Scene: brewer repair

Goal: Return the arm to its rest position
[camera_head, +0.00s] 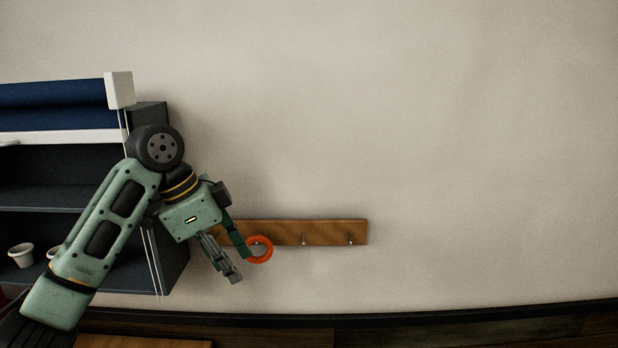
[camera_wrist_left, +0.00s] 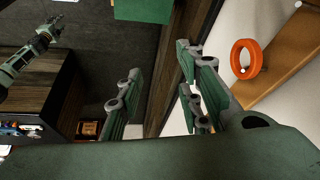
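My left gripper (camera_head: 243,266) is at the end of the green arm, in front of the wall and just left of an orange ring (camera_head: 260,249). In the left wrist view its two fingers (camera_wrist_left: 160,85) stand apart with nothing between them. The ring hangs at the wooden hook rail (camera_head: 335,233); in that view it shows at the upper right (camera_wrist_left: 246,58), outside the fingers. A green arm with a small gripper (camera_wrist_left: 54,23), seemingly my right one, shows at the upper left of the wrist view; its fingers are too small to read.
A dark shelf unit (camera_head: 60,197) with white cups (camera_head: 21,254) and a blue blind (camera_head: 50,95) stands at the left, behind my left arm. A wooden surface (camera_head: 145,342) shows at the bottom. The wall to the right of the rail is bare.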

